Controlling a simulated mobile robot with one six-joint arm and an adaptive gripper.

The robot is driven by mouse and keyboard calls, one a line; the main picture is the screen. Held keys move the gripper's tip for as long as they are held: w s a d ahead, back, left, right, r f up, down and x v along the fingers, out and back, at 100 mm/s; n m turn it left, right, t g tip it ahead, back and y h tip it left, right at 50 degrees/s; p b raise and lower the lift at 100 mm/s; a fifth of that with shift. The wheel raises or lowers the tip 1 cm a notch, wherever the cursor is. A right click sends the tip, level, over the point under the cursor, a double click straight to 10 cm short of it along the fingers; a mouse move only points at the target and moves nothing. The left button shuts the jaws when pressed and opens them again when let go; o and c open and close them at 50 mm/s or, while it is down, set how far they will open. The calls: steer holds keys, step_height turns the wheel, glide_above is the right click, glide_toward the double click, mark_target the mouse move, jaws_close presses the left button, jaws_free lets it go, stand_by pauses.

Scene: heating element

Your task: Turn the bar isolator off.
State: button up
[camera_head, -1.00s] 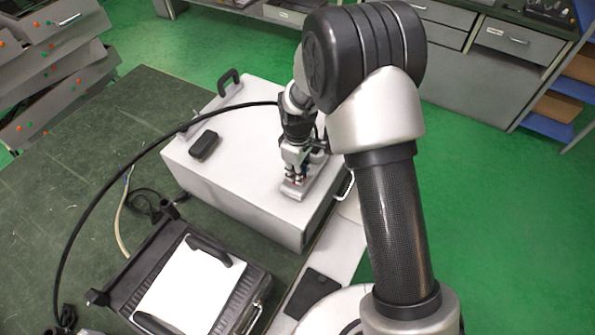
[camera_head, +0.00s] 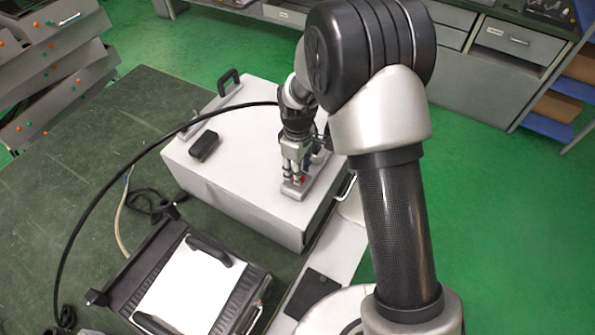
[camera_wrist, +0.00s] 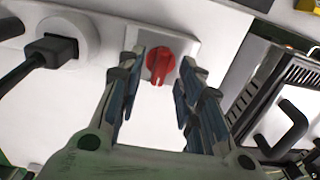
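The bar isolator is a red rotary knob (camera_wrist: 160,62) on a light grey plate (camera_wrist: 185,45) in the wrist view. Its raised bar runs roughly up and down in that picture, slightly tilted. My gripper (camera_wrist: 161,65) is open, with one blue-padded finger on each side of the knob and visible gaps between. I cannot tell how far the tips are above the plate. In the head view my gripper (camera_head: 295,176) points down over the isolator on top of the white box (camera_head: 240,180); only a little red shows between the fingers.
A black plug (camera_wrist: 50,50) sits in a round socket left of the knob in the wrist view. A black cable (camera_head: 110,185) arcs from the box top across the green table (camera_head: 60,185). A contact grill (camera_head: 190,290) stands at front. A black block (camera_head: 204,145) lies on the box.

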step_height(320, 180, up, 10)
steer(key=shift+r, duration=0.2)
stand_by(0.5)
steer(key=s+d+r+m+t, duration=0.1)
steer(key=s+d+r+m, duration=0.3)
steer(key=r, duration=0.5)
steer(key=s+d+r+m+t, duration=0.1)
steer(key=s+d+r+m, duration=0.2)
steer(key=s, duration=0.8)
steer(key=s+d+r+m+t, duration=0.2)
steer(key=s+d+r+m, duration=0.1)
steer(key=s, duration=0.8)
steer(key=shift+s+d+r+m+t, duration=0.2)
steer(key=shift+r+m+t, duration=0.1)
steer(key=shift+r+m, duration=0.35)
